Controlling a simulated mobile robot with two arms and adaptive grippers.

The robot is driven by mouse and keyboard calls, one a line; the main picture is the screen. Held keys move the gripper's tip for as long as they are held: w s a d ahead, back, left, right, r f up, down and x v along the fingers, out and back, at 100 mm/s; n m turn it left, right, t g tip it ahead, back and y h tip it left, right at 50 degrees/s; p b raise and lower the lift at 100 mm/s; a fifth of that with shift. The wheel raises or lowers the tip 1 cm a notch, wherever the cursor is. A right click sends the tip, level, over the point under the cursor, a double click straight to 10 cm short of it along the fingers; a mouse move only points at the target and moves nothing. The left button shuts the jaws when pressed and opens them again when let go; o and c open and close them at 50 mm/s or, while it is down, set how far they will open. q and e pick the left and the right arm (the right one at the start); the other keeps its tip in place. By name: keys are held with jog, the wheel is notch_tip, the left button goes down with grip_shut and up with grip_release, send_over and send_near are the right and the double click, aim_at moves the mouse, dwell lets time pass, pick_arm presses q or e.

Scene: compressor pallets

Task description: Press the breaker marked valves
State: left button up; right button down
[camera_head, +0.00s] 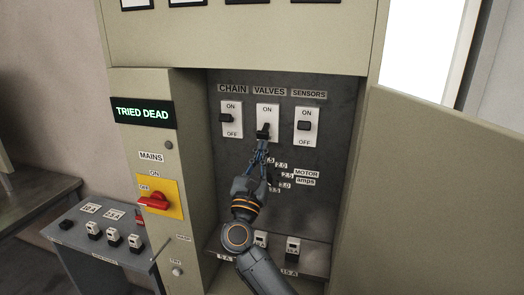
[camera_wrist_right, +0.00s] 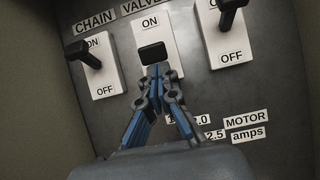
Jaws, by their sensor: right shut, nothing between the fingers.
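The breaker marked VALVES (camera_head: 267,115) is a white plate with a black toggle, in the middle of a row of three inside the cabinet. Its ON label shows above the toggle; the lower part is hidden behind my gripper. My right gripper (camera_head: 262,142) is shut, with its tips at the toggle's lower side. In the right wrist view the black toggle (camera_wrist_right: 152,53) is just above the shut fingertips (camera_wrist_right: 158,70). I cannot tell whether they touch. My left gripper is not in view.
The CHAIN breaker (camera_head: 231,119) is at the left and the SENSORS breaker (camera_head: 305,126) at the right. A red MAINS switch (camera_head: 153,202) on a yellow plate is on the cabinet front. An open cabinet door (camera_head: 435,190) stands at the right. A ledge with plug-in parts (camera_head: 292,248) lies below.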

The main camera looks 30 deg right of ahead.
aim_at(260, 132)
jog(key=shift+s+a+r, duration=0.2)
jog(key=shift+r, duration=0.25)
jog(key=shift+s+a+r, duration=0.15)
jog(key=shift+r, duration=0.3)
jog(key=shift+s+a+r, duration=0.1)
jog(key=shift+a+r, duration=0.05)
jog(key=shift+r, duration=0.25)
jog(key=shift+a+r, duration=0.15)
jog(key=shift+r, duration=1.4)
jog(key=shift+s+r, duration=0.1)
jog(key=shift+r, duration=0.05)
